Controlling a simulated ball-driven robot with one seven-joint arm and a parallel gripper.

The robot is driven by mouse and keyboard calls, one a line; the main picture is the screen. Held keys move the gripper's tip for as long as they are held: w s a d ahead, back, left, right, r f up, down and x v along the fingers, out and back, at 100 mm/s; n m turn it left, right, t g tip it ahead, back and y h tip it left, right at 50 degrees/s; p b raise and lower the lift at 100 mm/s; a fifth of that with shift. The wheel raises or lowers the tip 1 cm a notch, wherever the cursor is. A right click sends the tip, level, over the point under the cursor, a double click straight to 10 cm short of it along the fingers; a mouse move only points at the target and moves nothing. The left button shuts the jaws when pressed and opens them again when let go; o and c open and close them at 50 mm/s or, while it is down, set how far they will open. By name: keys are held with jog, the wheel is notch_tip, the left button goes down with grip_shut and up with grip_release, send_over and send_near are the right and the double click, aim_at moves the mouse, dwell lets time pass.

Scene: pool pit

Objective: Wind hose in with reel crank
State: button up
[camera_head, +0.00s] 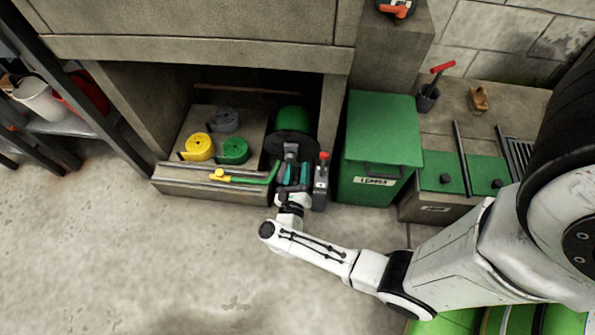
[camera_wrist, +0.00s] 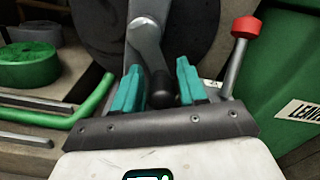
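The hose reel (camera_head: 292,146) sits in the low bay under the concrete ledge, with a black flange and green hose wound behind it. In the wrist view, its grey crank arm (camera_wrist: 146,38) hangs down to a black knob (camera_wrist: 163,88). My gripper (camera_head: 292,174) is in front of the reel, its teal fingers apart on either side of the knob; it also shows in the wrist view (camera_wrist: 160,88). I cannot tell whether either finger touches the knob. The green hose's loose end (camera_head: 255,181) with a yellow nozzle (camera_head: 219,174) lies on the bay's front edge, left of my gripper.
A red-topped lever (camera_head: 322,168) stands close to the right of my gripper, beside a green bin (camera_head: 378,145). Yellow (camera_head: 197,147), green (camera_head: 234,150) and grey (camera_head: 224,120) rolls lie on the left of the bay. The floor (camera_head: 120,260) in front is clear.

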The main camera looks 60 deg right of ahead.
jog(key=shift+o, duration=0.7)
jog(key=p+v, duration=0.1)
jog(key=v, duration=0.9)
jog(key=shift+s+a, duration=0.15)
jog(key=shift+a, duration=0.25)
